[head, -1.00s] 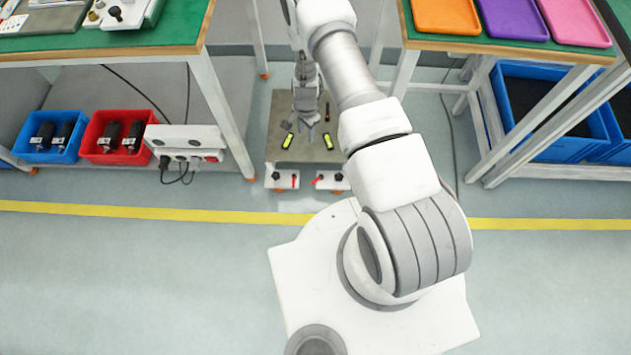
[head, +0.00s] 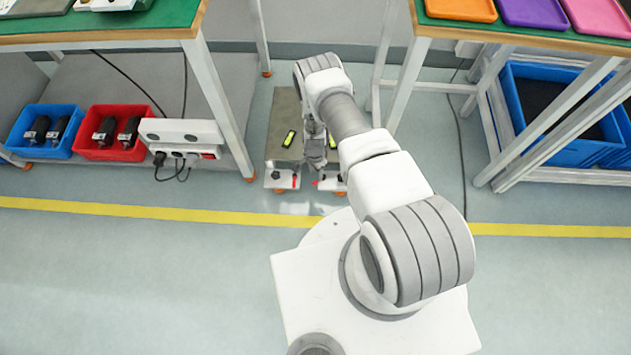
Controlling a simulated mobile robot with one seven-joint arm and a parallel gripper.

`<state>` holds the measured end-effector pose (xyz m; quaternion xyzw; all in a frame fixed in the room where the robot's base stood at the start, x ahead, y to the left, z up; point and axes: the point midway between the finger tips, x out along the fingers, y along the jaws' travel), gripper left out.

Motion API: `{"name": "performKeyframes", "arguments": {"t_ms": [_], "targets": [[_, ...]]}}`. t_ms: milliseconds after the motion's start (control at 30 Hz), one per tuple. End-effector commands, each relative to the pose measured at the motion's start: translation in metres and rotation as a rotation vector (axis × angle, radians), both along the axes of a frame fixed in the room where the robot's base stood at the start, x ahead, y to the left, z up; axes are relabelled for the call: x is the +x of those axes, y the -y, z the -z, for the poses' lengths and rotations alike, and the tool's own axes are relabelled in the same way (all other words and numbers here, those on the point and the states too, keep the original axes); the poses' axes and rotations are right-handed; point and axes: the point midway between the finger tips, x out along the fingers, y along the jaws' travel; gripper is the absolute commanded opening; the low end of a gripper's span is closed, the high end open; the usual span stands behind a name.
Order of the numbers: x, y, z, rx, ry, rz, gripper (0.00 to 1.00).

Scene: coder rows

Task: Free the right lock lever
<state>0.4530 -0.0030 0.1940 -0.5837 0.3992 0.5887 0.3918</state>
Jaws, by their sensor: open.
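A low grey platform (head: 285,112) stands on the floor between the benches. Its front edge carries two white lock blocks, the left one (head: 279,179) and the right one (head: 330,185). The left block has a small red lever (head: 294,181). The right lock lever (head: 315,183), also red, shows only as a small tip at the left side of the right block. My gripper (head: 317,168) is open, pointing down above the right block. It covers part of that block, and I cannot tell whether it touches the lever.
A yellow-green marker (head: 289,139) lies on the platform. Bench legs (head: 222,105) (head: 407,80) stand on both sides. Blue bin (head: 47,131), red bin (head: 113,134) and a power strip (head: 184,133) sit at left. The floor in front is clear.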

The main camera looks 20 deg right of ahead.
Motion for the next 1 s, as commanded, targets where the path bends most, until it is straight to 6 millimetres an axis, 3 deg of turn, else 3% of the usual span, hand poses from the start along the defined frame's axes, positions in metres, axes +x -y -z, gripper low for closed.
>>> {"name": "performKeyframes", "arguments": {"t_ms": [33,100,300,733,1000], "targets": [[-0.001,0.000,0.017,0.000,-0.001,-0.001,0.45],[-0.001,0.000,0.030,0.000,-0.001,-0.001,0.45],[-0.001,0.000,0.055,0.000,0.000,0.000,0.45],[-0.001,0.000,0.061,0.000,0.000,0.000,0.45],[-0.001,0.000,0.061,0.000,0.000,0.000,0.00]]}}
